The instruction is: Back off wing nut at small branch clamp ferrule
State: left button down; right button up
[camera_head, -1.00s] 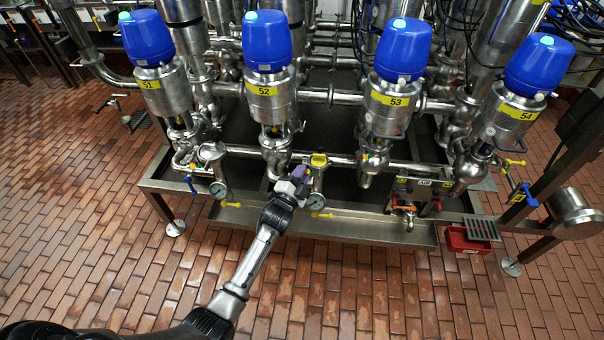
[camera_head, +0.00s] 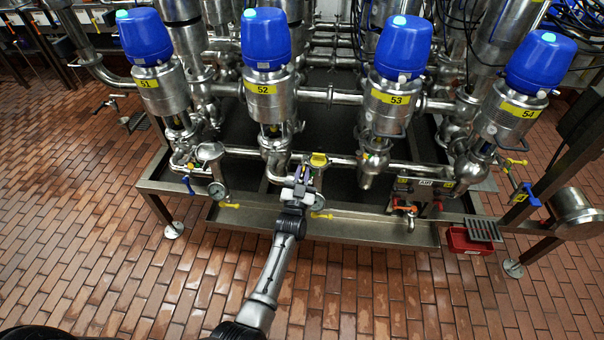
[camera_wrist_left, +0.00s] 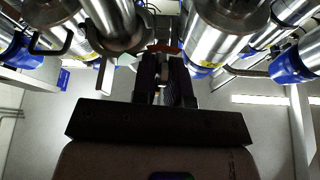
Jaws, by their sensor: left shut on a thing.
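My left gripper (camera_head: 303,174) is at the pipework just below and right of valve 52 (camera_head: 266,85), beside the small branch with the yellow-topped fitting (camera_head: 319,160). In the left wrist view my left gripper (camera_wrist_left: 165,68) has its two dark fingers close together on a small piece between them, at the clamp. That piece is where the wing nut is, but it is mostly hidden by the fingers. The clamp ferrule is also largely covered, so I cannot tell how far the nut is turned. My right gripper is in neither view.
Valves 51 (camera_head: 151,90), 53 (camera_head: 391,107) and 54 (camera_head: 510,114) stand in the same row. A steel drip tray (camera_head: 345,230) runs below. A gauge (camera_head: 217,190) is left of the gripper, and a red bin (camera_head: 466,241) is at right. The tiled floor in front is clear.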

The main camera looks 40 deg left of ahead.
pick_arm(q)
jog(key=shift+n+g+y, duration=0.3)
jog(key=shift+n+y, duration=0.2)
jog(key=shift+n, duration=0.7)
jog(key=c, duration=1.3)
grip_release()
jog(key=shift+o, duration=0.2)
jog(key=shift+s, duration=0.1)
